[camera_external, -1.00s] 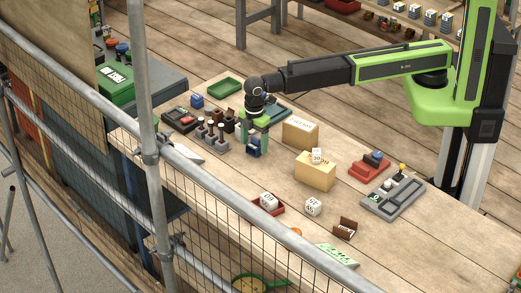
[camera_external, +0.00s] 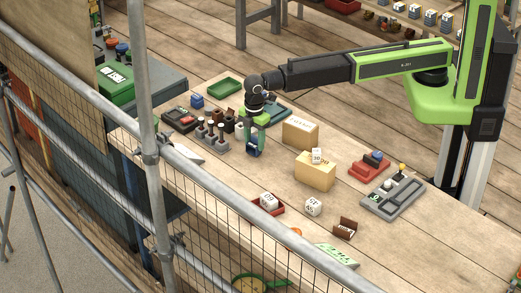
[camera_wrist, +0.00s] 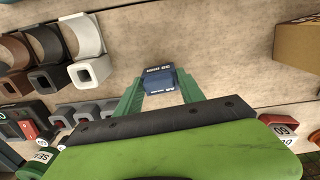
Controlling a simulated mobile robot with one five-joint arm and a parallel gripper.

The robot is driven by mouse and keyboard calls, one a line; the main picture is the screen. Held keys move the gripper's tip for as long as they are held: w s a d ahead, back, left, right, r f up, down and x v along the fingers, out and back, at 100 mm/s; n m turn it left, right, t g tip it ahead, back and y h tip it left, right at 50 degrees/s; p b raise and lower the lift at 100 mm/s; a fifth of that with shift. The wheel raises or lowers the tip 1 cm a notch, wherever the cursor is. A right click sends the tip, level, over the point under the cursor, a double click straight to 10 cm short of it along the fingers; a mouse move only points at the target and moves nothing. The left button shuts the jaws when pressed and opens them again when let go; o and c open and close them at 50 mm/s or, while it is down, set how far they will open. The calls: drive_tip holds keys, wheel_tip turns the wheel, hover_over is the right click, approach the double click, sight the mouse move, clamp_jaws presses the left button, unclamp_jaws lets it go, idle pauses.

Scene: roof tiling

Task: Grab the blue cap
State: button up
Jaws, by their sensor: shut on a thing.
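The blue cap (camera_external: 253,150) is a small dark blue block with light print on one side, seen in the wrist view (camera_wrist: 159,79). My gripper (camera_external: 254,143) points down over the wooden table, and its two green fingers are shut on the blue cap. In the wrist view the fingers of my gripper (camera_wrist: 159,84) lie along the left and right sides of the cap. The cap is at or close to the tabletop; I cannot tell whether it touches.
A grey rack with upright pegs (camera_external: 211,135) stands close on the left. Cardboard boxes (camera_external: 315,172) stand to the right. A second blue block (camera_external: 197,101) sits farther back. A red tray (camera_external: 268,206) lies toward the front, with bare table between.

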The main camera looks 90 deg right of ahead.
sight(255, 137)
wheel_tip(255, 137, up, 5)
drive_tip(key=p, duration=0.4)
drive_tip(key=shift+d+f, duration=0.1)
drive_tip(key=shift+f, duration=0.05)
drive_tip(key=s+d+r+p, duration=0.2)
drive_tip(key=d+r+p, duration=0.3)
drive_tip(key=d, duration=0.6)
drive_tip(key=shift+s+r+p, duration=0.2)
drive_tip(key=shift+r+p, duration=0.15)
